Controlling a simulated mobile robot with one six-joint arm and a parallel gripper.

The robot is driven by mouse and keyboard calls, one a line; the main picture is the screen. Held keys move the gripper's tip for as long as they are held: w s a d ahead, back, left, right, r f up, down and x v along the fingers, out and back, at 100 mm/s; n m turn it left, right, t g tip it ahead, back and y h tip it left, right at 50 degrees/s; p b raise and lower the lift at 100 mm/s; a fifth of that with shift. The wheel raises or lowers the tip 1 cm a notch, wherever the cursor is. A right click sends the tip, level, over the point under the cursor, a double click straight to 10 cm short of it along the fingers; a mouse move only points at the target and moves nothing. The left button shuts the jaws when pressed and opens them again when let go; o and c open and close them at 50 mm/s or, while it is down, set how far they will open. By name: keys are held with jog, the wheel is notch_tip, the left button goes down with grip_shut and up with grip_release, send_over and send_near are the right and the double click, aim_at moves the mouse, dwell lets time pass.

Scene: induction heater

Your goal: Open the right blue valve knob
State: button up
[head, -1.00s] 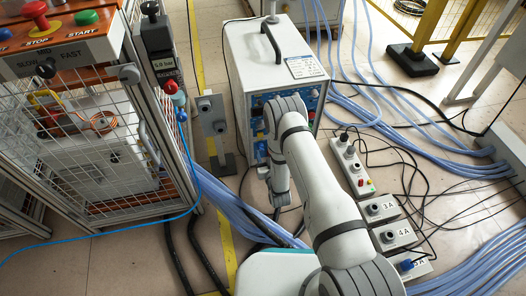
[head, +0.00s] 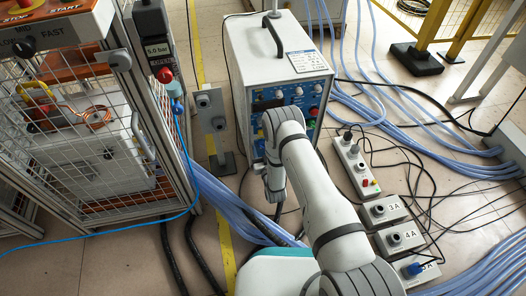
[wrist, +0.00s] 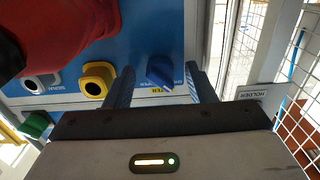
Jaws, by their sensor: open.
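A blue knob (wrist: 160,70) sits on a blue panel (wrist: 150,25) in the wrist view, with a partly hidden label ending in "TER" beneath it. My gripper (wrist: 158,78) is open, with one finger on each side of the knob. A gap shows between the knob and each finger; I cannot tell how far the fingertips are from the panel. In the head view, my arm hides the lower front of the white heater box (head: 258,62) and the knob between my fingers.
A yellow-rimmed socket (wrist: 96,80) and a white-rimmed one (wrist: 42,84) are left of my fingers. A large red shape (wrist: 70,30) fills the upper left. A caged machine (head: 85,130) stands left, a power strip (head: 355,165) and blue hoses (head: 400,120) right.

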jog(key=c, duration=1)
jog(key=shift+m, duration=0.3)
jog(key=m+p, duration=0.1)
jog(key=m, duration=1.6)
jog(key=shift+s, duration=0.1)
jog(key=shift+m, duration=0.3)
